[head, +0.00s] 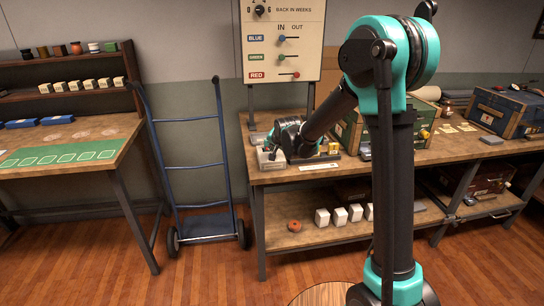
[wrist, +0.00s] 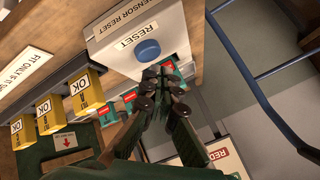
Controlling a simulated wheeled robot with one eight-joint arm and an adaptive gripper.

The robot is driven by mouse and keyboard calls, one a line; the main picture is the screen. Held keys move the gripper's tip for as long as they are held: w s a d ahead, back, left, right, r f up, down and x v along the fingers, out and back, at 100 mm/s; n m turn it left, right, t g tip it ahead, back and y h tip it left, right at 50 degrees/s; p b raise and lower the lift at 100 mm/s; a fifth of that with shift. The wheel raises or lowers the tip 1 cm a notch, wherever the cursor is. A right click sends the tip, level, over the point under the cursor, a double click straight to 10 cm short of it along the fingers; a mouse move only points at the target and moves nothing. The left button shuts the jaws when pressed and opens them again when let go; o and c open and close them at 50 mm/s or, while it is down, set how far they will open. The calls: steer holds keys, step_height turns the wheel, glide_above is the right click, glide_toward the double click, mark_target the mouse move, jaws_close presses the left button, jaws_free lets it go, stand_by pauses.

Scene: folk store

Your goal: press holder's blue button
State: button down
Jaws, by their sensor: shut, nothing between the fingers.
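The holder is a white box (wrist: 180,48) labelled "SENSOR RESET" and "RESET". A round blue button (wrist: 148,50) sits on its face in the wrist view. My gripper (wrist: 158,72) is shut and empty, its fingertips just below the button in the picture; I cannot tell whether they touch the box. In the head view, my gripper (head: 279,150) is over the white box (head: 270,161) at the left end of the workbench, and the button is hidden there.
Several yellow "OK" blocks (wrist: 88,90) stand beside the box. A blue hand truck (head: 200,170) stands left of the workbench (head: 300,178). A white lever panel (head: 281,40) rises behind. Wooden floor (head: 200,275) is clear in front.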

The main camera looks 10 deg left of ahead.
steer(key=shift+f, duration=0.25)
stand_by(0.4)
steer(key=shift+f, duration=0.2)
steer(key=shift+f, duration=0.45)
stand_by(0.8)
stand_by(0.3)
steer(key=shift+r, duration=0.9)
steer(key=shift+r, duration=0.1)
steer(key=shift+r, duration=2.4)
steer(key=shift+d, duration=0.1)
